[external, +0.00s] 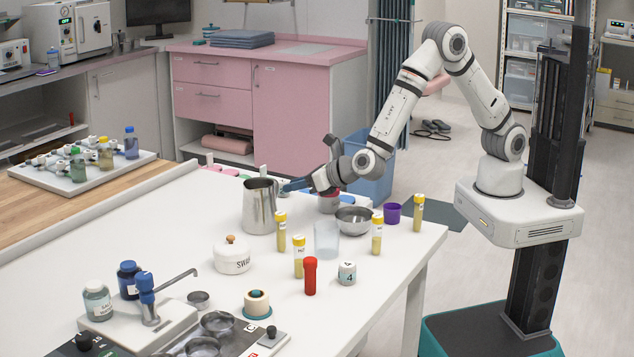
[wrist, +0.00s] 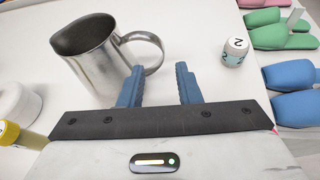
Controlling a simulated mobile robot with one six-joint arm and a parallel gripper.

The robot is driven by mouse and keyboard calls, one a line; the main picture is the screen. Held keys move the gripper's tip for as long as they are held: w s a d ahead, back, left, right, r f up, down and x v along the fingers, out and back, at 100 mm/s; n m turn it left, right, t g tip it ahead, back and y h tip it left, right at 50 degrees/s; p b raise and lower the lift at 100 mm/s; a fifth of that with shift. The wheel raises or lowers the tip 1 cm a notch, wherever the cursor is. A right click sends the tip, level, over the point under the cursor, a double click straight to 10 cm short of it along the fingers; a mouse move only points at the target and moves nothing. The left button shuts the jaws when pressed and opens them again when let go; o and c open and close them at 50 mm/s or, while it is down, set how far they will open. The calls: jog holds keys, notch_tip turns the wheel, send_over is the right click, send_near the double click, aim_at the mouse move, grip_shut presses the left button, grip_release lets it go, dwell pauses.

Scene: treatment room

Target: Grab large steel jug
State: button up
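The large steel jug (external: 260,206) stands upright on the white table, left of my gripper (external: 296,185) in the external view. In the wrist view the jug (wrist: 92,66) is at the upper left, its open mouth showing and its looped handle (wrist: 158,46) pointing right. My gripper (wrist: 159,72) is open, with its two blue fingers apart and nothing held between them. The left fingertip overlaps the handle's lower end in the picture; I cannot tell whether they touch. The handle is mostly hidden in the external view.
Near my gripper are a steel bowl (external: 354,220), a clear beaker (external: 327,240), yellow-capped tubes (external: 281,232) and a white swab pot (external: 232,256).

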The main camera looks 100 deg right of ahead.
aim_at(276, 184)
jog(key=x, duration=0.3)
jog(key=p+x, duration=0.1)
jog(key=x, duration=0.2)
jog(key=shift+d+r, duration=0.1)
jog(key=shift+d, duration=0.25)
jog(key=shift+c, duration=0.2)
grip_shut()
dwell(0.9)
